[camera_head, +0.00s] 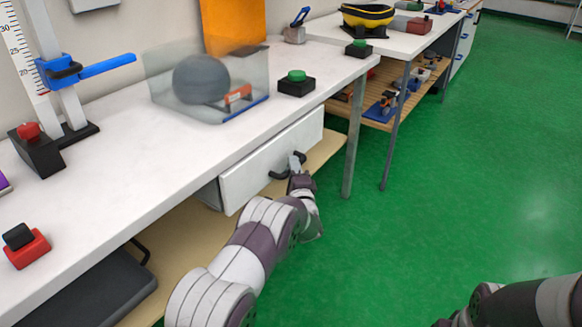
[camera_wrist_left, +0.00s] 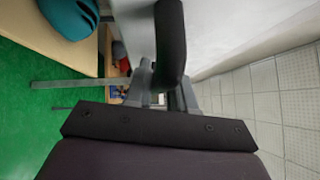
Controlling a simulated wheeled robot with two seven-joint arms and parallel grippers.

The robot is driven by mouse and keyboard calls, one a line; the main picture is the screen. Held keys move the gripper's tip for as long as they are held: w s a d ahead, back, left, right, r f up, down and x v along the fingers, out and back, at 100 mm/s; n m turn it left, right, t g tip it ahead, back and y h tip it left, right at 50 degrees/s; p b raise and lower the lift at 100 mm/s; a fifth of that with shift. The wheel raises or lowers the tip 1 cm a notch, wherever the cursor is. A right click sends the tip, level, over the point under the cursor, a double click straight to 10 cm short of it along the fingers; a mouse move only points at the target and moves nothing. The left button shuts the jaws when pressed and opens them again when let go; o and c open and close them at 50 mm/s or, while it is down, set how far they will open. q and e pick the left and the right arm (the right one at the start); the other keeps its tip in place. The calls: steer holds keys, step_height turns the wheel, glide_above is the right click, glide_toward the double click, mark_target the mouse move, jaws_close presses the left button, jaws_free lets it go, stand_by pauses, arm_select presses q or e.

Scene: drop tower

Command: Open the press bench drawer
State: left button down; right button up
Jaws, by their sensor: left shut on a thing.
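The white press bench drawer (camera_head: 262,168) sits under the white bench top, and its front appears to stand out a little from the bench. Its dark bar handle (camera_head: 280,174) is on the drawer front, and it also shows close up in the left wrist view (camera_wrist_left: 171,45). My left gripper (camera_head: 294,164) is at the handle and shut on it; the wrist view shows its fingers at the handle. Part of the handle is hidden by the gripper. My right arm shows at the bottom right of the head view, with its gripper tips out of clear sight.
The bench top (camera_head: 200,140) holds a clear box (camera_head: 240,105) with a grey ball (camera_head: 200,79), and a green button (camera_head: 297,77). A bench leg (camera_head: 356,135) stands just right of the drawer. A wooden shelf (camera_head: 190,230) lies below. The green floor in front is clear.

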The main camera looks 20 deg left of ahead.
arm_select(q)
steer(key=s+d+p, duration=0.1)
steer(key=s+d, duration=0.3)
steer(key=d, duration=0.7)
steer(key=s+d+p, duration=0.1)
steer(key=s+d, duration=0.3)
steer(key=d, duration=0.8)
steer(key=shift+s, duration=0.25)
arm_select(e)
step_height(320, 180, up, 2)
steer(key=shift+r, duration=0.25)
arm_select(q)
steer(key=shift+d+f, duration=0.1)
steer(key=c, duration=1.1)
jaws_free()
steer(key=shift+o, duration=0.2)
steer(key=shift+p, duration=0.3)
arm_select(e)
steer(key=shift+s+d+r, duration=0.1)
